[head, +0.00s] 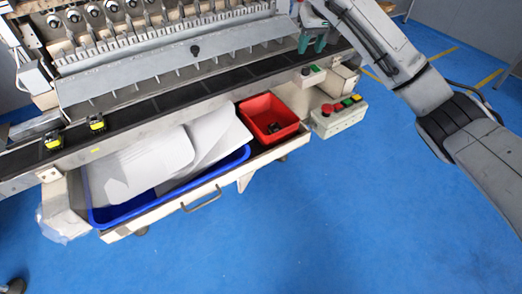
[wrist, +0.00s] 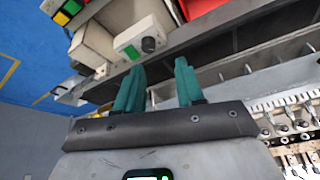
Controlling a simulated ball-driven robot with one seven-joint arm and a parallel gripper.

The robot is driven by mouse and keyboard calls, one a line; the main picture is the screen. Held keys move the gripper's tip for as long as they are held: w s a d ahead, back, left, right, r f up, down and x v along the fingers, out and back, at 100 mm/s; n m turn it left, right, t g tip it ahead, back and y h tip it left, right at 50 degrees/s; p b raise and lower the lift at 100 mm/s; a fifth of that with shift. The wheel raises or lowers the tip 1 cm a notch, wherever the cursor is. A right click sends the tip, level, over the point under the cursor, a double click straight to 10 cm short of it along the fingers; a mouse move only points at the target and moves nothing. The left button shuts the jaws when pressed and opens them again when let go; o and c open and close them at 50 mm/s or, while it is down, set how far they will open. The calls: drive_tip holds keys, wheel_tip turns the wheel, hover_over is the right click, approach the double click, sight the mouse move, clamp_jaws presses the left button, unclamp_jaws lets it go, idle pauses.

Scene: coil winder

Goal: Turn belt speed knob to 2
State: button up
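A small pale control box (head: 311,74) sits on the front rail of the coil winder, with a dark round knob (head: 305,71) and a green spot on its face. In the wrist view the box (wrist: 138,36) stands just beyond my fingertips, with a dark round part (wrist: 148,44) on its face. I cannot read any dial marks or the setting. My gripper (wrist: 158,72) has two teal fingers spread apart with nothing between them. In the head view my gripper (head: 313,42) is above and behind the box, not visibly touching it.
A button box (head: 338,118) with red, yellow and green buttons hangs at the machine's right end. A red bin (head: 248,107) and a blue tray (head: 104,221) with pale sheets sit below the dark belt (head: 170,99). Blue floor in front is clear.

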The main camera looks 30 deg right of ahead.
drive_tip(key=s+a+f+n+t+y+p, duration=0.1)
drive_tip(key=s+a+f+y+p, duration=0.15)
drive_tip(key=a+f, duration=0.45)
drive_tip(key=s+a+f+n+y+p, duration=0.1)
drive_tip(key=s+a+f+y+p, duration=0.2)
drive_tip(key=a, duration=0.9)
drive_tip(key=s+a+f+h, duration=0.1)
drive_tip(key=s+a+f, duration=0.2)
drive_tip(key=s+f, duration=0.3)
drive_tip(key=shift+s+a+f+n+g, duration=0.15)
drive_tip(key=shift+s+a+n+g, duration=0.2)
drive_tip(key=shift+s, duration=0.35)
drive_tip(key=shift+d, duration=0.1)
drive_tip(key=s+f+g+h, duration=0.1)
drive_tip(key=s+f, duration=0.3)
drive_tip(key=s, duration=0.2)
drive_tip(key=s+f+g, duration=0.1)
drive_tip(key=s+f, duration=0.2)
drive_tip(key=s, duration=0.4)
drive_tip(key=s+d+f+h, duration=0.1)
drive_tip(key=s+d, duration=0.1)
drive_tip(key=s, duration=0.6)
drive_tip(key=s+d+f+g+h, duration=0.1)
drive_tip(key=s+d+f, duration=0.1)
drive_tip(key=s, duration=0.6)
drive_tip(key=shift+d+n, duration=0.35)
drive_tip(key=shift+d, duration=0.3)
